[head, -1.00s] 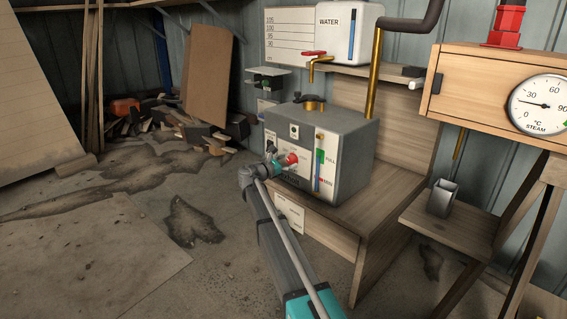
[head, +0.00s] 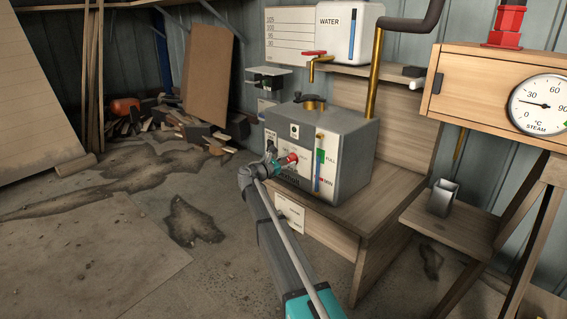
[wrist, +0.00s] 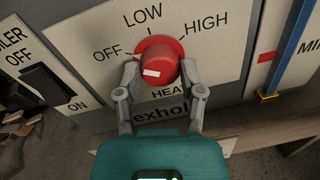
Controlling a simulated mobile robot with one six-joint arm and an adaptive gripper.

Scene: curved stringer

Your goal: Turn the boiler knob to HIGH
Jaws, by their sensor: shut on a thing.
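The boiler (head: 350,160) is a grey metal box with a white front panel. Its red heat knob (wrist: 158,62) fills the middle of the wrist view, with OFF printed to its left, LOW above and HIGH to the right. A short white mark on the knob's face lies nearly level, left of centre; which label it points at is hard to tell. My gripper (wrist: 165,85) is shut on the knob, one finger on each side. In the head view my gripper (head: 276,164) reaches the panel from the front left, and the red knob (head: 292,158) shows beside it.
A black boiler rocker switch (wrist: 42,82) marked OFF and ON is left of the knob. A blue gauge post (wrist: 285,50) stands to the right. The boiler sits on a wooden bench (head: 380,210). Floor left of my arm is open.

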